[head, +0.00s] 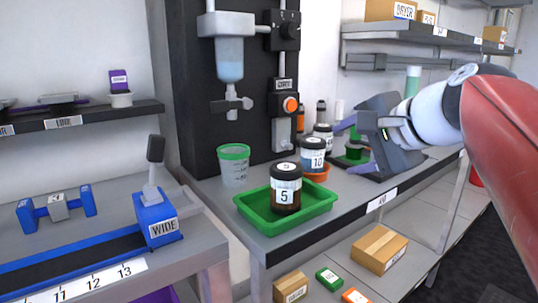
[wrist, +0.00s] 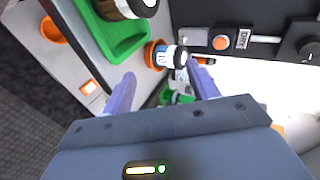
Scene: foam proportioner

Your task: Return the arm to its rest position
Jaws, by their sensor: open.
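My gripper (head: 352,145) is at the right of the head view, above the grey bench and to the right of the jar labelled 10. Its two purple fingers also show in the wrist view (wrist: 162,88), spread apart with nothing held between them. My arm (head: 450,108) reaches in from the right side. A brown jar labelled 5 (head: 286,190) stands upright in a green tray (head: 250,209). The jar labelled 10 (head: 312,157) stands behind it on an orange base (head: 318,176), apart from my gripper.
A clear cup with a green rim (head: 234,168) stands left of the tray. A black dispenser panel (head: 190,90) rises behind. More bottles (head: 323,137) stand close to my gripper. A shelf with boxes (head: 420,38) hangs above, and boxes (head: 380,249) lie below the bench. Dark floor (head: 470,260) is clear at right.

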